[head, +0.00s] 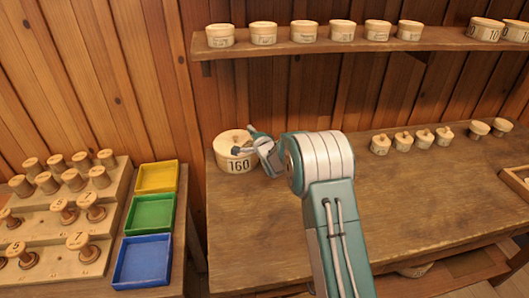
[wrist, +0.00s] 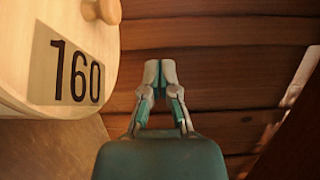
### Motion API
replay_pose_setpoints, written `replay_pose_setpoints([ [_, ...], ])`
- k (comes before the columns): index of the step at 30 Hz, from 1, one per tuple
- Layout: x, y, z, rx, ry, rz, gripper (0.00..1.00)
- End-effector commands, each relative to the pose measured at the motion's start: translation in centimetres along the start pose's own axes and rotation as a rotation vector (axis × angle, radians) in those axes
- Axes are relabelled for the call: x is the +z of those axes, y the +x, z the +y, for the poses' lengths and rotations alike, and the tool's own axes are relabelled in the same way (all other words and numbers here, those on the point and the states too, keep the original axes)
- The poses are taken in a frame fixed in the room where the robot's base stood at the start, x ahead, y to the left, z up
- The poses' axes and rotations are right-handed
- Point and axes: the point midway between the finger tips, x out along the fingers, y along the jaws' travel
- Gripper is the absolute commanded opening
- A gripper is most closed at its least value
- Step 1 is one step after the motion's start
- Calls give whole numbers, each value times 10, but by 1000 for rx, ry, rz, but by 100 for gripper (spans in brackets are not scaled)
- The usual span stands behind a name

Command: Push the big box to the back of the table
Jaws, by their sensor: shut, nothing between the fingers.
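The big box is a pale round wooden box (head: 234,164) with a lid, a knob on top and a black "160" label. It stands upright at the left end of the table (head: 245,230), near the back wall. My gripper (head: 240,149) is at the box's right front in the head view and partly covers it. In the wrist view the box (wrist: 35,65) fills the upper left, its right side cut by nothing. My gripper (wrist: 160,70) is shut and empty there, its fingertips to the right of the label. I cannot tell whether it touches the box.
Several small knobbed boxes (head: 402,142) stand on the table at the right. A wall shelf (head: 330,45) with lidded boxes runs above. At the left are a stepped spool rack (head: 110,190) and yellow (head: 156,177), green (head: 150,214) and blue (head: 143,262) trays. The table's front middle is clear.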

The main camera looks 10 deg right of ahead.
Motion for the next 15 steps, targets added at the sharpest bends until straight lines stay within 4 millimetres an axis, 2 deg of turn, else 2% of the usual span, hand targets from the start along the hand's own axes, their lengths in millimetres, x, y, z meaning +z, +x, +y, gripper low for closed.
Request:
replay_pose_setpoints([
  [1, -11, -3, 0, 0, -1, 4, 0],
  [9, -62, -15, 0, 0, 1, 4, 0],
  [15, -56, -14, 43, 4, 3, 0, 0],
])
